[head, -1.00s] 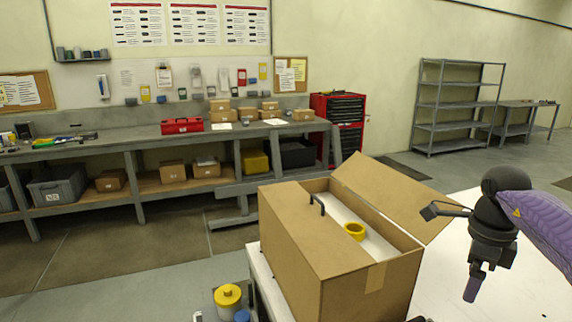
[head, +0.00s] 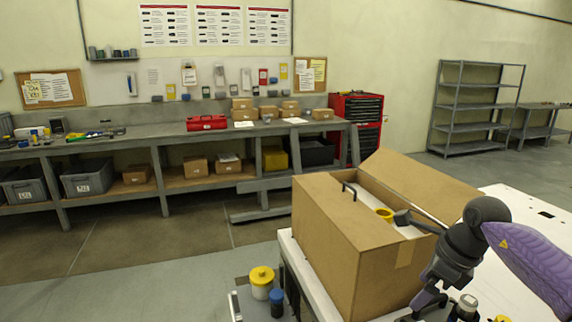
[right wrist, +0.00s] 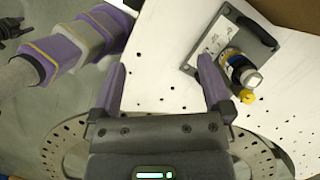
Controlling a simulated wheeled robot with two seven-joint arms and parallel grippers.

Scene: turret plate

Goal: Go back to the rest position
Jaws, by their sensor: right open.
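My right gripper (head: 428,299) hangs above the white table, just right of the cardboard box. In the right wrist view its two purple fingers (right wrist: 165,65) are spread with nothing between them. The right finger is close in the picture to a small bottle with a blue-and-white body (right wrist: 238,68); I cannot tell if they touch. The bottle stands on a grey plate with a handle (right wrist: 249,33), beside a small yellow part (right wrist: 247,96).
The open cardboard box (head: 325,235) stands on the white table (head: 515,205), with a yellow ring (head: 384,213) inside. A yellow-lidded jar (head: 262,281) and a blue-topped container (head: 277,302) stand left of it. The workbench (head: 110,145) is farther back.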

